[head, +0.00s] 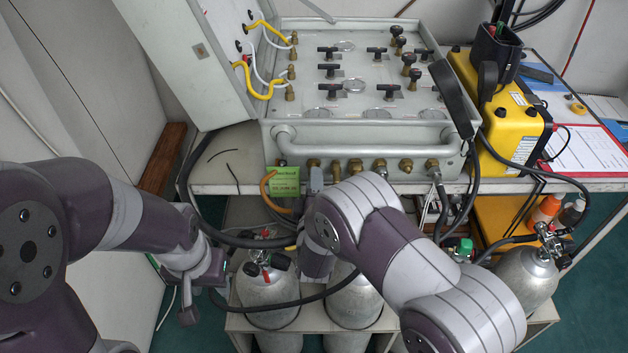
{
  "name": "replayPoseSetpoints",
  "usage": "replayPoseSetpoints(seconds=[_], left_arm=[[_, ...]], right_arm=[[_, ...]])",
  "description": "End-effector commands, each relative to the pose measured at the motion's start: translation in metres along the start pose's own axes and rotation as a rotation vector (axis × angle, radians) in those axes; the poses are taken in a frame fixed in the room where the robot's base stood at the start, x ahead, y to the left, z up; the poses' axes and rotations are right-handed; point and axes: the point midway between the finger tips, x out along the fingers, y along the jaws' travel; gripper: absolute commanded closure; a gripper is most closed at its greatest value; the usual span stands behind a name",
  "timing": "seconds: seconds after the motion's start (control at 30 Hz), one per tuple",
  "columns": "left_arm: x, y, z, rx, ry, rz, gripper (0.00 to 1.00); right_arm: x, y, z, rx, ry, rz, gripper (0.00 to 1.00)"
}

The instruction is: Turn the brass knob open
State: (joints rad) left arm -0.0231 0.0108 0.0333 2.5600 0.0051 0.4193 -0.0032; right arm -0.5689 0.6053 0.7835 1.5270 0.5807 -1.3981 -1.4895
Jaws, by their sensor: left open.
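The grey air panel (285,130) lies open on the bench, with several brass fittings along its front face. One round brass fitting (355,167) is just right of my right gripper, and another (405,165) is further right. I cannot tell which one is the brass knob, or how far it is turned. My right gripper (316,180) is at the panel's front edge; its fingers are small and partly hidden by my arm, and contact is unclear. My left gripper (200,292) is open and low at the left, beside a grey cylinder (268,290), away from the panel.
A green tag (284,181) hangs at the panel front. Black-handled valves (355,85) cover the panel top. A yellow case (510,125) stands at right. Black hoses (230,240) loop below the bench over the cylinders. Another cylinder (525,275) stands at right.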

Motion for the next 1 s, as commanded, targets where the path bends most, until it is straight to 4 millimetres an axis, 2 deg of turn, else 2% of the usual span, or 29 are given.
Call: replayPoseSetpoints(seconds=[0.3,0.43,0.6,1.0], left_arm=[[0.006,0.000,0.001,0.000,0.000,0.000,0.57],[0.007,0.000,0.001,0.000,0.000,0.000,0.57],[0.007,0.000,0.001,0.000,0.000,0.000,0.57],[0.007,0.000,0.001,0.000,0.000,0.000,0.57]], right_arm=[[-0.083,-0.002,-0.001,-0.002,0.006,-0.004,0.63],[-0.106,-0.001,-0.001,-0.001,0.004,-0.003,0.63],[-0.116,-0.001,0.000,-0.001,0.002,-0.002,0.63],[-0.116,-0.001,0.000,-0.001,0.001,-0.002,0.63]])
